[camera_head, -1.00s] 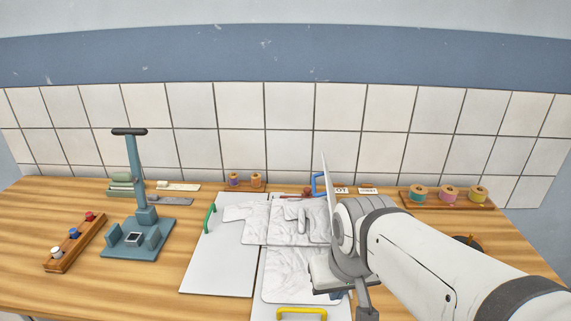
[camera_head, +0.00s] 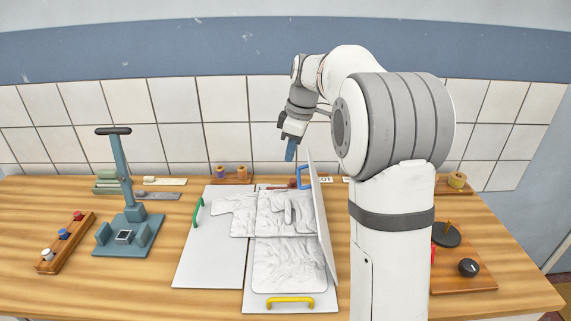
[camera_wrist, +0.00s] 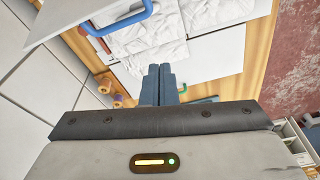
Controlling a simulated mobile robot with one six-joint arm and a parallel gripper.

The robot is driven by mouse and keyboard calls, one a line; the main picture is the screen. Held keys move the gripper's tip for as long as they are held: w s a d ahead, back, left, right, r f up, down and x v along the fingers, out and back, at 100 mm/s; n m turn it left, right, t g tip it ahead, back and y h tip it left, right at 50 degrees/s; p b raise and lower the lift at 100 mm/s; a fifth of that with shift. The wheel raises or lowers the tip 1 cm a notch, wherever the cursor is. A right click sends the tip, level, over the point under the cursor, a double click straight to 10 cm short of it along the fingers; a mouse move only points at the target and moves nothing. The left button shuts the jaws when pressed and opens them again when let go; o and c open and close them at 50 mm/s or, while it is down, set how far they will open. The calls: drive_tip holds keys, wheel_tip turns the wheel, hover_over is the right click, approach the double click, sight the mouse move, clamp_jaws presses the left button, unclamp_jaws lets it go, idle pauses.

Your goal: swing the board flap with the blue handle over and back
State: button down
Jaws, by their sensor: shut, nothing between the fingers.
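The board flap with the blue handle (camera_head: 323,230) stands up steeply at the right side of the folding board and shows nearly edge-on in the head view. Its blue handle (camera_head: 303,171) is near its far end. In the wrist view the blue handle (camera_wrist: 120,22) is at the top, beside the pale flap (camera_wrist: 70,14). My gripper (camera_head: 290,152) is shut and empty, pointing down above and just left of the handle, apart from it. Its fingers (camera_wrist: 158,84) also show in the wrist view. A white wrinkled garment (camera_head: 285,240) lies on the middle of the board.
The left flap with a green handle (camera_head: 198,211) and the front panel with a yellow handle (camera_head: 290,301) lie flat. A teal stand (camera_head: 125,235), a wooden peg rack (camera_head: 65,242) and spools (camera_head: 231,174) stand around. A knob board (camera_head: 465,270) is at right. My arm hides part of the table.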

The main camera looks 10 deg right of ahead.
drive_tip(key=w+f+n, duration=0.1)
drive_tip(key=w+n, duration=0.2)
drive_tip(key=w, duration=0.3)
wheel_tip(320, 180, down, 10)
drive_tip(key=a+p, duration=0.2)
drive_tip(key=shift+y, duration=0.3)
drive_tip(key=d, duration=0.1)
drive_tip(key=d+p, duration=0.1)
drive_tip(key=d, duration=0.2)
drive_tip(key=shift+s+r+p, duration=0.35)
drive_tip(key=shift+p, duration=0.05)
